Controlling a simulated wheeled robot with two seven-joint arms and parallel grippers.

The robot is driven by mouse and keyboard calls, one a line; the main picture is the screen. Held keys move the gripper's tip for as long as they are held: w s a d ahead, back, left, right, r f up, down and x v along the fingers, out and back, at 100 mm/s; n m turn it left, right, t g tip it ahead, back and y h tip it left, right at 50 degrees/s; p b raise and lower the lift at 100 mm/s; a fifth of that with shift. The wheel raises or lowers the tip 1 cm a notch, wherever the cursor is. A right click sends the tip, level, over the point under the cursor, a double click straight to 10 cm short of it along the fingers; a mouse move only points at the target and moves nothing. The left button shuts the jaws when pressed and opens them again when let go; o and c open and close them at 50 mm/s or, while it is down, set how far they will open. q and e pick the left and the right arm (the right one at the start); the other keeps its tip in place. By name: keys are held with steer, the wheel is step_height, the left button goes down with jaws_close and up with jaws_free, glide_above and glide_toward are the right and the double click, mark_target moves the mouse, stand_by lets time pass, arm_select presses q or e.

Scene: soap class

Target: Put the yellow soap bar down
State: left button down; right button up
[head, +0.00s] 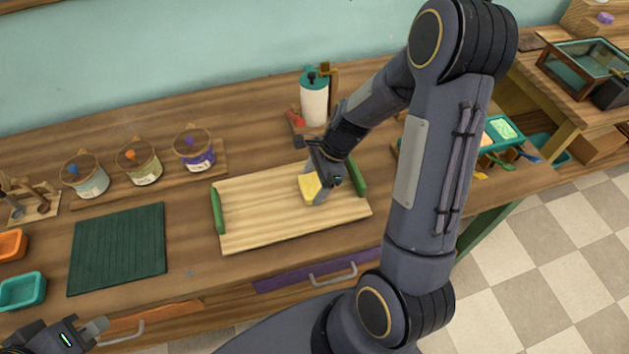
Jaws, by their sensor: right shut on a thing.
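The yellow soap bar (309,188) is held in my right gripper (318,184), over the right part of a light wooden board (262,208) with green end rails. My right gripper is shut on the bar, and its fingers hide part of it. I cannot tell whether the bar touches the board. My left gripper (92,331) is at the bottom left corner, in front of the table edge and away from the soap. Its fingers are only partly seen.
Several jars, one with a purple label (196,153), stand on a rack behind left. A white bottle with a teal lid (314,98) stands behind the board. A dark green mat (117,248) lies left, with orange and teal (22,290) trays beyond. The board's left part is clear.

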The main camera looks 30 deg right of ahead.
steer(key=shift+f, duration=0.2)
steer(key=o, duration=0.5)
steer(key=shift+f, duration=0.1)
steer(key=o, duration=0.5)
